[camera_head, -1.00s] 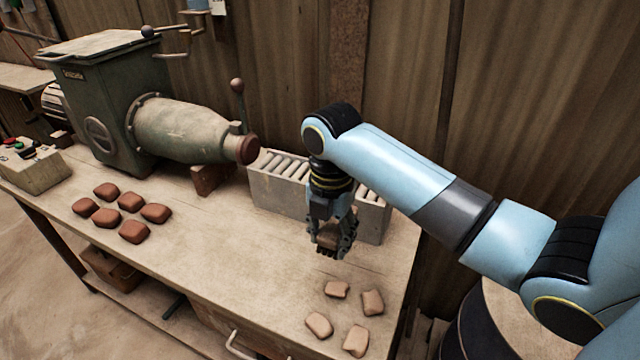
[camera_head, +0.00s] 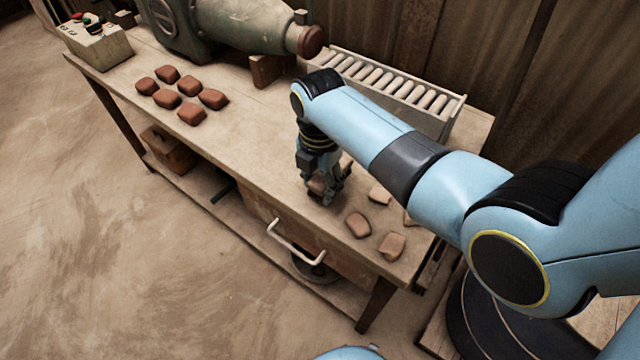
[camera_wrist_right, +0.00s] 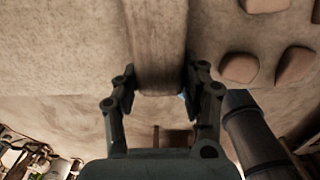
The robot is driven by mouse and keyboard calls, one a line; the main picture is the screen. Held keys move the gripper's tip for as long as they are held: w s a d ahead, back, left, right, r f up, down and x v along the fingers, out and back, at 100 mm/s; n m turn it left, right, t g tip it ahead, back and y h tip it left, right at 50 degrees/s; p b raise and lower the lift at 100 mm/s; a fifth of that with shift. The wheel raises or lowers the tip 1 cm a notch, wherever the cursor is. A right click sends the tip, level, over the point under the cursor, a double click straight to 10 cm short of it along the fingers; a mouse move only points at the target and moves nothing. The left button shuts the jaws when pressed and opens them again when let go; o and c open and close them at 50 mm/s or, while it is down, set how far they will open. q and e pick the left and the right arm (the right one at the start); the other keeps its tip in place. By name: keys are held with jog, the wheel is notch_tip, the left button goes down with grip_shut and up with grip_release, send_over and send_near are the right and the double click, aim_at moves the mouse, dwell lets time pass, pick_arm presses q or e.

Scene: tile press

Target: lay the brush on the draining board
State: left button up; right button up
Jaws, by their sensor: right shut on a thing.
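My right gripper (camera_head: 325,192) is above the front part of the workbench and shut on a brown block, which I take to be the brush (camera_wrist_right: 157,42). In the right wrist view the block runs between the two fingers (camera_wrist_right: 158,88). In the head view the fingers and wrist mostly hide it, and I cannot tell whether it touches the bench. A grey slatted rack, apparently the draining board (camera_head: 428,122), stands at the back right of the bench, apart from the gripper. My forearm covers part of its front. My left gripper is not in view.
Several pale clay pieces (camera_head: 390,246) lie just right of the gripper. Several red-brown pieces (camera_head: 192,114) lie at the left. A green press (camera_head: 240,28) stands at the back, with a switch box (camera_head: 100,48) farther left. The bench middle (camera_head: 245,130) is clear.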

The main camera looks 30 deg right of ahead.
jog(key=shift+f, duration=0.35)
jog(key=shift+f, duration=0.15)
jog(key=o, duration=1.2)
